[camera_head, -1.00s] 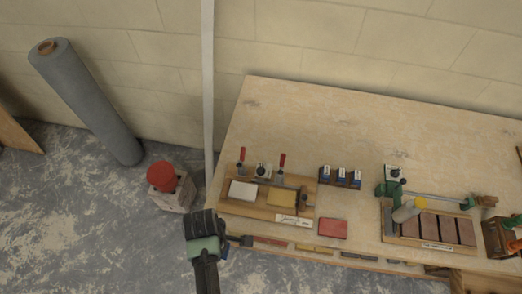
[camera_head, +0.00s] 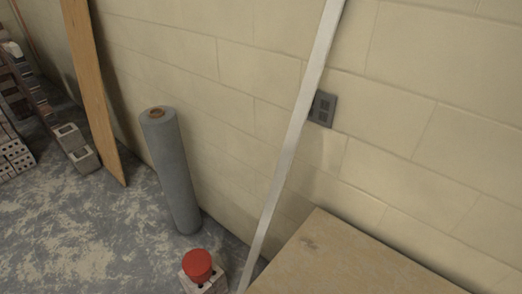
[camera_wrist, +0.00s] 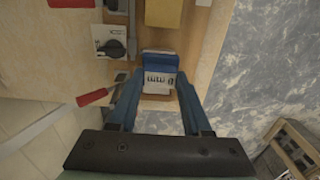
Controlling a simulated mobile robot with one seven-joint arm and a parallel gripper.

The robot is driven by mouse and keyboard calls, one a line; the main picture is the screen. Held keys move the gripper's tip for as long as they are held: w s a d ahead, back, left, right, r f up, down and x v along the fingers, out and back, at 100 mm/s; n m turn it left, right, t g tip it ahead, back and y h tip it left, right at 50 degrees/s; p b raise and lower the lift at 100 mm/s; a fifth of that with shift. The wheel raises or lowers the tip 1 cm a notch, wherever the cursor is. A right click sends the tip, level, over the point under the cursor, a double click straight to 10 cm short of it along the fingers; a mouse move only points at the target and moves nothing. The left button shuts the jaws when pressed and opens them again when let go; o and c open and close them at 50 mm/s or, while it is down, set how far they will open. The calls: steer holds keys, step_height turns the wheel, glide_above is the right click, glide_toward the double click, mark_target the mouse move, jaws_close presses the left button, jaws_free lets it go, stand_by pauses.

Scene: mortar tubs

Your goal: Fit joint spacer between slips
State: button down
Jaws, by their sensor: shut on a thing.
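My gripper (camera_wrist: 158,82) shows only in the wrist view, its two blue fingers closing in on a small blue block with a white marked face, which looks like a joint spacer (camera_wrist: 158,63). It is shut on this spacer, above the wooden board of the jig near the bench edge. A yellow slip (camera_wrist: 163,13) lies on the board just beyond the spacer. The white slip is not clearly visible; the spacer and fingers may hide it. I cannot tell whether the spacer touches the board.
Beside the board are a red-handled clamp (camera_wrist: 92,97) and a pale plate with a black knob (camera_wrist: 112,43). The head view shows the bare bench corner (camera_head: 345,262), a grey roll (camera_head: 172,170), a red-topped block (camera_head: 198,266) and a leaning plank (camera_head: 92,90).

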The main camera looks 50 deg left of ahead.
step_height(320, 180, down, 5)
steer(key=b, duration=0.4)
steer(key=shift+b, duration=0.35)
steer(key=shift+w+f, duration=0.15)
steer(key=shift+f, duration=0.35)
steer(key=shift+f, duration=0.1)
jaws_free()
stand_by(0.4)
step_height(320, 180, up, 7)
steer(key=p, duration=0.7)
steer(key=shift+p, duration=0.3)
stand_by(0.4)
